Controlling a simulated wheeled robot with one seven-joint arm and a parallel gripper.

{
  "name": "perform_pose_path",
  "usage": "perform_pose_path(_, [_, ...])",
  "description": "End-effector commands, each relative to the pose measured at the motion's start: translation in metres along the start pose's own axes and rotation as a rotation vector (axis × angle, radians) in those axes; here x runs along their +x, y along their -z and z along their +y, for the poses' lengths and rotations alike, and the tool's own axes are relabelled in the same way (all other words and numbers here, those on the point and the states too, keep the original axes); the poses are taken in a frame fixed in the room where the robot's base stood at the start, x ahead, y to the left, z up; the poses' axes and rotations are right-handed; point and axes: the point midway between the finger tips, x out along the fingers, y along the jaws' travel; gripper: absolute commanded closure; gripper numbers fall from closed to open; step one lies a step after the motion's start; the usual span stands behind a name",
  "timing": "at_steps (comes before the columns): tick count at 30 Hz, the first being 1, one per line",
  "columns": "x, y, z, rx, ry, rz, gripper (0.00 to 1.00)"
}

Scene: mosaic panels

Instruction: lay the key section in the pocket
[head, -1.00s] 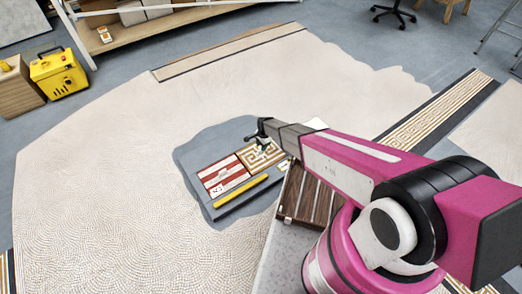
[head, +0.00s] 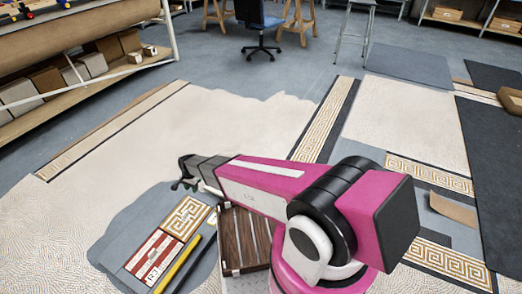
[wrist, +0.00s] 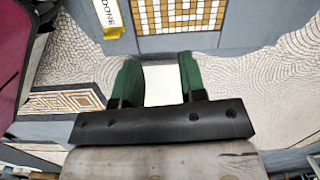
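A gold and white key section (head: 185,217) with a meander pattern lies in the grey bare patch (head: 112,240). It sits at the far end of the red and white striped panel (head: 153,255). It appears cut off at the top of the wrist view (wrist: 180,14). My gripper (head: 178,186) is beyond the section. In the wrist view its green fingers (wrist: 160,82) stand apart. The pocket's edges cannot be told apart from the section's surround.
A yellow bar (head: 178,264) lies beside the panels. A brown slatted tray (head: 243,238) stands by my arm's base. Key borders (head: 332,110) run across the floor. The pale mosaic beyond is clear.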

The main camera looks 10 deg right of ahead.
Motion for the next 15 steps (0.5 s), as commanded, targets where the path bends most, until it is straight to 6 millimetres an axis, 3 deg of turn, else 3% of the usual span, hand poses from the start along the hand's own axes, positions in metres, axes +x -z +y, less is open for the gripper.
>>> perform_pose_path(1, [-0.03,0.012,0.025,-0.023,0.005,0.007,0.62])
perform_pose_path(3, [-0.059,0.029,0.05,-0.069,0.007,0.015,0.62])
perform_pose_path(9, [-0.139,0.068,0.125,-0.198,0.006,0.04,0.62])
perform_pose_path(15, [-0.211,0.091,0.207,-0.325,-0.003,0.066,0.62])
